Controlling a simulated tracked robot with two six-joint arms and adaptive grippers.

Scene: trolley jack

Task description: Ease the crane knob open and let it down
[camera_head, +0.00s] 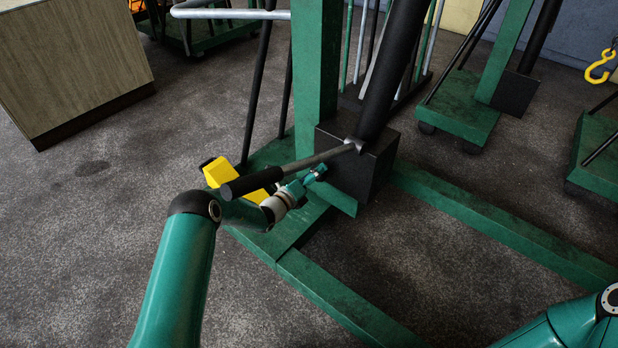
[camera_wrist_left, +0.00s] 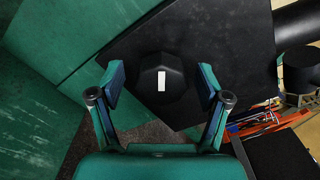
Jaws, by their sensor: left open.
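The crane knob (camera_wrist_left: 163,72) shows in the left wrist view as a black, many-sided knob with a white mark. It sits on the dark face of the crane's black pump block (camera_head: 368,172). In the head view the knob is hidden by my left arm and gripper. My left gripper (camera_head: 314,174) is at the block's near left side, below the pump lever. In the left wrist view its two fingers (camera_wrist_left: 160,86) stand open, one on each side of the knob, with a visible gap on both sides. My right gripper is out of view.
The pump lever (camera_head: 292,172), with a black grip, passes just above my left wrist. The green crane post (camera_head: 315,80) and base legs (camera_head: 345,295) surround the block. A yellow piece (camera_head: 219,172) lies behind my arm. Other green crane bases (camera_head: 460,105) stand behind; floor at left is clear.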

